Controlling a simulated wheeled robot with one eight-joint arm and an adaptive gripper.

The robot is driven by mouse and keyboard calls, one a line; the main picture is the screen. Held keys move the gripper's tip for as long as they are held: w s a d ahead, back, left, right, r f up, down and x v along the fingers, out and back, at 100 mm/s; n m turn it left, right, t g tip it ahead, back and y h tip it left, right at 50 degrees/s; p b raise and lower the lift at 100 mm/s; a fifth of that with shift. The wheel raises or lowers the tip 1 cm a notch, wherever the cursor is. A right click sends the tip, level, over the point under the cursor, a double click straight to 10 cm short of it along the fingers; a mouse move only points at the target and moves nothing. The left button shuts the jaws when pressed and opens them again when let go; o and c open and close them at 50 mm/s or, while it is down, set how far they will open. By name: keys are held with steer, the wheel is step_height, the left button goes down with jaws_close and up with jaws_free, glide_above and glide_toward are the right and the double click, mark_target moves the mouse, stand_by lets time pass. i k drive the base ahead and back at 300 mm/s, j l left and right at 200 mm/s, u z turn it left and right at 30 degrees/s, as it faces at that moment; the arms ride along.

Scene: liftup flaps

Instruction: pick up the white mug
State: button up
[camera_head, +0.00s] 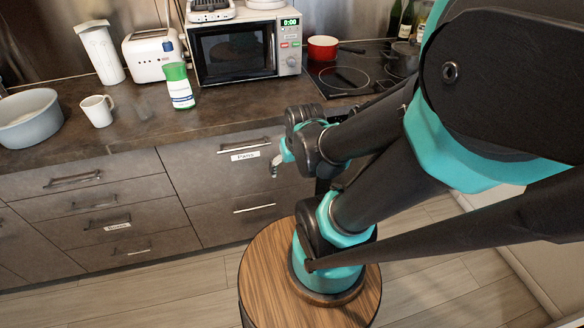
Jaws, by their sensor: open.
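The white mug (98,111) stands upright on the dark countertop at the left, between the grey-white bowl and the green-and-white container. Its handle points to the right. My gripper (276,168) is in front of the drawer fronts, right of the mug and well apart from it. It is small in view and partly covered by my own arm links. It is open, and I see nothing held in it.
A large bowl (29,118) sits left of the mug. A green-and-white container (179,87), a toaster (150,57), a white canister (100,53) and a microwave (245,50) stand behind or to the right. A red pot (322,47) is on the stove. Counter around the mug's front is clear.

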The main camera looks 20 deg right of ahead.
mark_target(97, 111)
steer(key=u, duration=1.4)
